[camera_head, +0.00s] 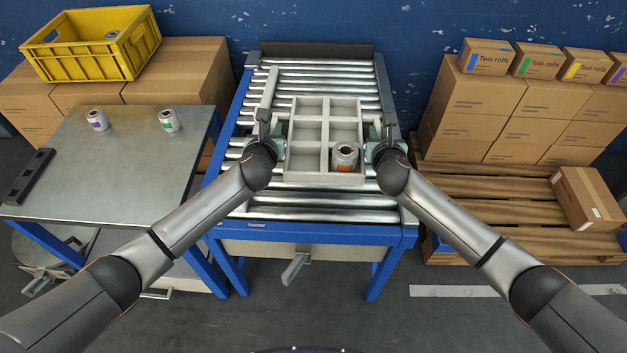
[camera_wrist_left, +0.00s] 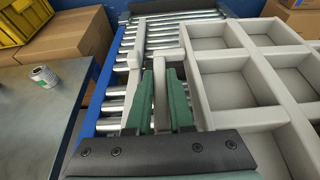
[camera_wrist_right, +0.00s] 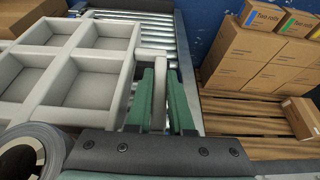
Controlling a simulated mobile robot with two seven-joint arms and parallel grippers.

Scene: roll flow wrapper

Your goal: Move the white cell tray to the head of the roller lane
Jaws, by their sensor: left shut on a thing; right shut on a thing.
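The white cell tray (camera_head: 308,179) has a grid of several cells and lies over the middle of the roller lane (camera_head: 300,215); whether it touches the rollers is unclear. One roll (camera_head: 345,157) with an orange label stands in its front right cell; the other cells look empty. My left gripper (camera_head: 273,130) is shut on the tray's left side handle, seen between green fingers in the left wrist view (camera_wrist_left: 163,100). My right gripper (camera_head: 377,136) is shut on the right side handle, also seen in the right wrist view (camera_wrist_right: 154,98).
A pale bar (camera_head: 268,93) lies along the lane's left side. A dark end stop (camera_head: 316,48) closes the far end, with bare rollers before it. A metal table (camera_head: 110,160) at left holds two rolls. Boxes (camera_head: 475,105) and pallets (camera_head: 490,195) stand at right.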

